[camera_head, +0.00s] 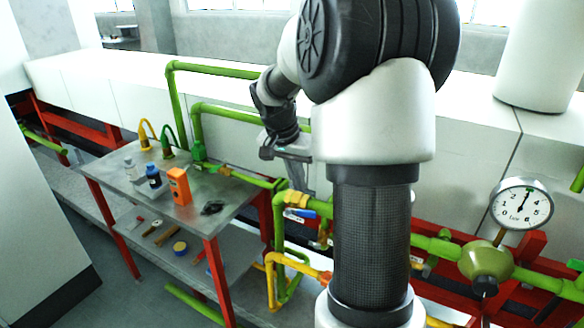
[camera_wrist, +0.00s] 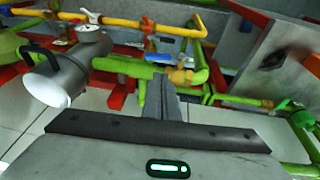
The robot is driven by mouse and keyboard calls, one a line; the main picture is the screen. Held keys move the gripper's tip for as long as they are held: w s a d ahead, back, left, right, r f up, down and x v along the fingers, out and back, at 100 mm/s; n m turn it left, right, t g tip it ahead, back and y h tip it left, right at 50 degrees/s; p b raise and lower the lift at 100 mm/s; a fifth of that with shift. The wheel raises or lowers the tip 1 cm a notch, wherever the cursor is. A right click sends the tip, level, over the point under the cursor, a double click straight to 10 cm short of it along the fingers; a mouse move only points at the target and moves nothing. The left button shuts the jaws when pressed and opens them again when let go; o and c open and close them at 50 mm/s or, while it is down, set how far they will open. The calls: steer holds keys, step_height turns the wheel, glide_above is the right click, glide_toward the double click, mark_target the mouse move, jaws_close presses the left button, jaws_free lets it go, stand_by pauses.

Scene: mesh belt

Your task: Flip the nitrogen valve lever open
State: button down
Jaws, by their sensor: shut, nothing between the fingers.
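A small blue lever (camera_head: 300,213) sits at a brass valve (camera_head: 294,198) on the green pipework, just left of my arm in the head view. In the wrist view the blue lever (camera_wrist: 160,58) is beside the brass fitting (camera_wrist: 184,77), roughly along the green pipe. No label is readable, so I cannot confirm that this is the nitrogen valve. My gripper (camera_head: 305,182) points down above the lever in the head view. In the wrist view its closed fingers (camera_wrist: 166,82) are empty and end close to the lever and fitting; contact cannot be told.
A yellow pipe (camera_wrist: 130,22) with a white lever (camera_wrist: 90,16) runs behind. A metal table (camera_head: 130,178) with bottles and an orange device (camera_head: 179,186) stands at left.

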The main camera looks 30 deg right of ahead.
mark_target(309, 212)
steer(key=x, duration=0.4)
steer(key=s+x, duration=0.1)
steer(key=x, duration=0.1)
steer(key=shift+a+f, duration=0.2)
steer(key=shift+f, duration=0.25)
steer(key=shift+s+d+f+t+y+b, duration=0.35)
steer(key=shift+s+f+t+b, duration=0.45)
steer(key=shift+b, duration=0.4)
steer(key=shift+w, duration=0.15)
steer(key=shift+r, duration=0.15)
